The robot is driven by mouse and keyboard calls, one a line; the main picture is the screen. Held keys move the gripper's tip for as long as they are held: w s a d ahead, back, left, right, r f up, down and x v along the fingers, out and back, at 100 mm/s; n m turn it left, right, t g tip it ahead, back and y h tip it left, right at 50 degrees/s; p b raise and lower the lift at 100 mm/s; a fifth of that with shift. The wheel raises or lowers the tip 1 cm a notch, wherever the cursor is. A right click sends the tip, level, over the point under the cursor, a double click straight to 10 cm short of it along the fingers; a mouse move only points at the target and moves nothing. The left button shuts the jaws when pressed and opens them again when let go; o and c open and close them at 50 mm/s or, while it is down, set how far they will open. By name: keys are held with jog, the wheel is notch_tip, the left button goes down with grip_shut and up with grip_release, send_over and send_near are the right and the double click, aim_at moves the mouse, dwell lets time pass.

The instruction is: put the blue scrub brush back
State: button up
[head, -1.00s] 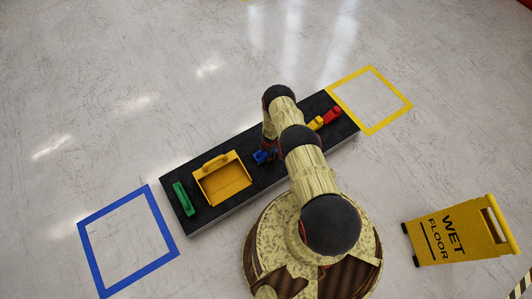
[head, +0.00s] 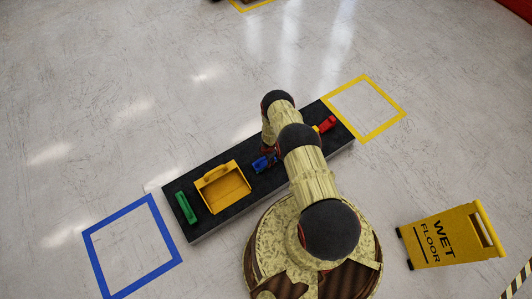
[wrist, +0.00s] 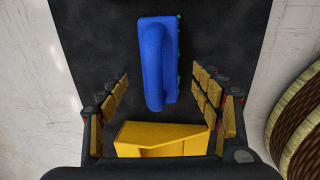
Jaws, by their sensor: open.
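The blue scrub brush (head: 262,163) lies on the black conveyor belt, partly hidden by my arm in the head view. In the wrist view the brush (wrist: 155,65) shows its blue handle, with small green bits along its right side. My gripper (wrist: 162,85) is open and empty. Its fingers stand apart to either side, with the brush between and beyond them in the picture. A yellow open box with a handle (head: 205,200) sits on the belt left of the brush. It also shows at the bottom of the wrist view (wrist: 160,132).
A green item (head: 185,207) lies near the belt's left end, a red one (head: 328,123) near its right. Blue (head: 92,261) and yellow (head: 386,127) floor squares lie beyond the ends. A wet floor sign (head: 448,235) stands at right.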

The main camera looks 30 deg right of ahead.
jog(key=w+d+r+m+t+h+p, duration=0.15)
jog(key=w+r, duration=0.35)
jog(key=r, duration=0.6)
jog(key=w+d+r+m+p, duration=0.15)
jog(key=w+r, duration=0.35)
jog(key=r, duration=0.5)
jog(key=w+d+r+m+h, duration=0.15)
jog(key=w+r, duration=0.25)
jog(key=r, duration=0.7)
notch_tip(320, 180, up, 31)
jog(key=w+m+t+h, duration=0.1)
jog(key=m, duration=0.4)
jog(key=s+a+r+m, duration=0.2)
jog(key=s+a+r, duration=0.3)
jog(key=s+r, duration=0.5)
jog(key=s+a+r+m, duration=0.35)
jog(key=s+r, duration=0.25)
jog(key=r, duration=0.8)
jog(key=s+a+r+m+y, duration=0.1)
jog(key=s+a, duration=0.3)
jog(key=s, duration=0.4)
jog(key=s+a+r+m+t+y, duration=0.1)
jog(key=s+a, duration=0.3)
jog(key=s, duration=0.5)
jog(key=s+a+r+m+y, duration=0.1)
jog(key=s+a+r+y, duration=0.1)
jog(key=s, duration=0.6)
jog(key=shift+s+a+r, duration=0.35)
jog(key=shift+a+r, duration=0.5)
jog(key=shift+a, duration=0.4)
